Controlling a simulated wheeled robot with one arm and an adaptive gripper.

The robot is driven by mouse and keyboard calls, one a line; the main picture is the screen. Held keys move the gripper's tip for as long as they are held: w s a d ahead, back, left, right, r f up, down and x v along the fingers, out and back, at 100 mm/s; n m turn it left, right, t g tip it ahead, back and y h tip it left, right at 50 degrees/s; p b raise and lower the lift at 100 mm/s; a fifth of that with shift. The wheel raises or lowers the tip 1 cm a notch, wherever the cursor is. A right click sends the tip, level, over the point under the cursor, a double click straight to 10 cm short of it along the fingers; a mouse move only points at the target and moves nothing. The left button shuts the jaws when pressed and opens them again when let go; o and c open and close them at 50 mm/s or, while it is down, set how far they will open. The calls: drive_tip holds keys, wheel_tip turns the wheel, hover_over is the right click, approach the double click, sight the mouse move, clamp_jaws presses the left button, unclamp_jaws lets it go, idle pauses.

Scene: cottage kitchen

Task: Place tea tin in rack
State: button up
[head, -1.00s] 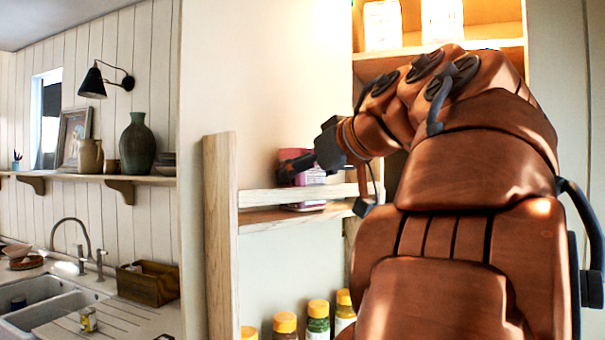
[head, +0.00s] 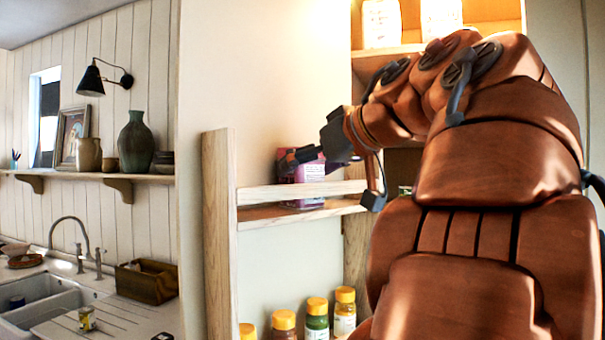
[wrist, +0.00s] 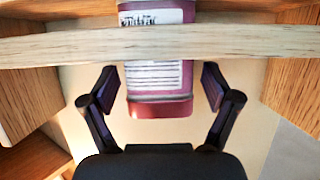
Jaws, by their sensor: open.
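The tea tin (head: 310,171) is a reddish-purple box with a white label. It stands on the rack's shelf behind the wooden front rail (head: 290,192). The tin (wrist: 157,105) also shows in the wrist view, crossed by the rail (wrist: 230,44). My gripper (head: 300,158) is at the tin's upper part in the head view and hides some of it. In the wrist view my gripper (wrist: 162,88) is open, one finger on each side of the tin. Gaps show beside the tin, and the fingers do not look closed on it.
The rack's upright post (head: 219,235) stands to the left. Yellow-capped jars (head: 317,318) stand on the level below. White containers (head: 381,22) stand on a shelf above. A sink (head: 45,295) and counter lie at the far left. My arm covers the right side.

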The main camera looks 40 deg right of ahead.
drive_tip(key=v, duration=1)
drive_tip(key=shift+s, duration=0.2)
